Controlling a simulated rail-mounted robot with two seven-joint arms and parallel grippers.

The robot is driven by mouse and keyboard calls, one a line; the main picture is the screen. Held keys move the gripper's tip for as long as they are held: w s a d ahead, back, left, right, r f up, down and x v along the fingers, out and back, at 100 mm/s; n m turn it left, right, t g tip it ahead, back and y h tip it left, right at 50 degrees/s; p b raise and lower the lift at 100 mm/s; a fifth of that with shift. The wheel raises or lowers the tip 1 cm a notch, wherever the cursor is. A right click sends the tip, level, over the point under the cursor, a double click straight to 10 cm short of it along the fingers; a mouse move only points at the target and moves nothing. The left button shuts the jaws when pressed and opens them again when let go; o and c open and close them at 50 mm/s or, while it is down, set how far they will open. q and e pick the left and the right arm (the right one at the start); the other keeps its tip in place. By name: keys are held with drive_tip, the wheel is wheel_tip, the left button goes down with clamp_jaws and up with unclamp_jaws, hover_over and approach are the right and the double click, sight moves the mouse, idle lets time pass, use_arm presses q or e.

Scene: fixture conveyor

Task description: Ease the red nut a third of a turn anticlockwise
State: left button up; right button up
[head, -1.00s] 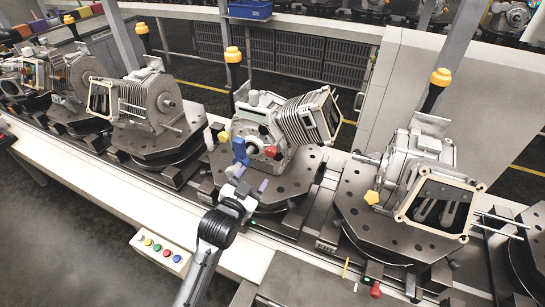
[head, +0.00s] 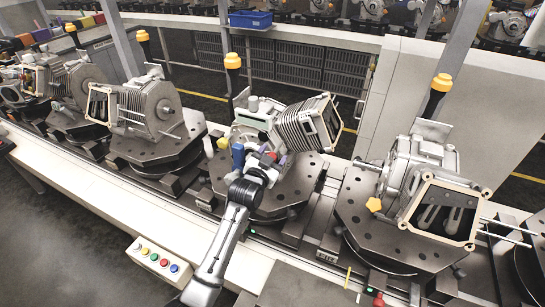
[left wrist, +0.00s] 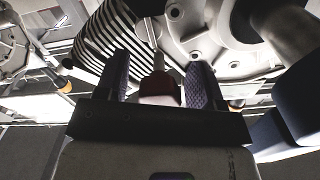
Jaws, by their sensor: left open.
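The red nut (left wrist: 160,88) shows in the left wrist view between the two purple-padded fingers of my left gripper (left wrist: 157,68). Its dark red body lies between the pads, with gaps at both sides. In the head view the left gripper (head: 268,156) is at the front face of the middle engine casing (head: 302,125) and hides most of the nut. The gripper is open. I cannot tell how far the fingers reach past the nut. My right gripper is not in view.
A blue part (head: 238,155) and a yellow knob (head: 222,143) stand close left of the gripper. The casing sits on a dark round fixture plate (head: 300,185). Another casing (head: 415,165) is to the right. A button box (head: 160,257) lies on the white front ledge.

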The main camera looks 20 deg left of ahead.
use_arm(q)
drive_tip(key=shift+w, duration=0.15)
drive_tip(key=shift+c, duration=0.2)
drive_tip(key=c, duration=0.9)
